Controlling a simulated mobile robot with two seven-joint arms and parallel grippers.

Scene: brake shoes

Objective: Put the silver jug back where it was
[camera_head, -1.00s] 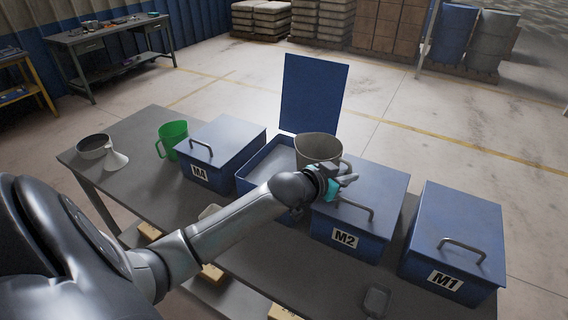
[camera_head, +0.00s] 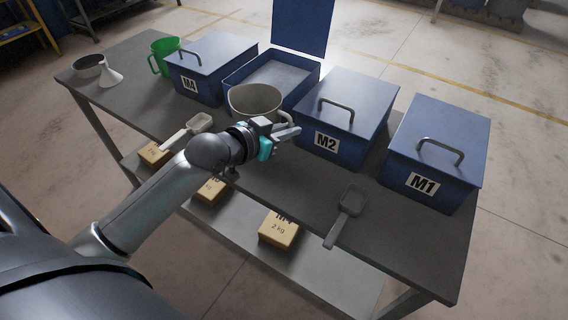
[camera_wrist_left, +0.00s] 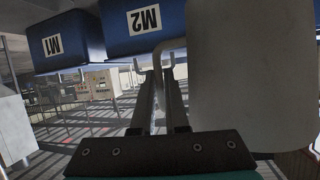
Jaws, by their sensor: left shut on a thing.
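The silver jug (camera_head: 255,101) is upright in front of the open blue bin, its mouth facing up. Its base is hidden by my arm, so I cannot tell whether it touches the table. In the left wrist view the jug's pale wall (camera_wrist_left: 235,75) fills the right side, beside my fingers. My left gripper (camera_head: 284,132) is shut on the jug's handle, at the jug's right side. In the left wrist view the gripper's fingers (camera_wrist_left: 160,100) close around the handle. My right gripper is not in view.
Behind the jug is the open bin (camera_head: 235,84) with its lid raised. Bins M4 (camera_head: 205,62), M2 (camera_head: 345,115) and M1 (camera_head: 435,150) are closed. A green jug (camera_head: 165,55), white funnel (camera_head: 111,77), dark bowl (camera_head: 88,66) and two scoops (camera_head: 199,122) (camera_head: 352,200) stand on the table (camera_head: 150,108).

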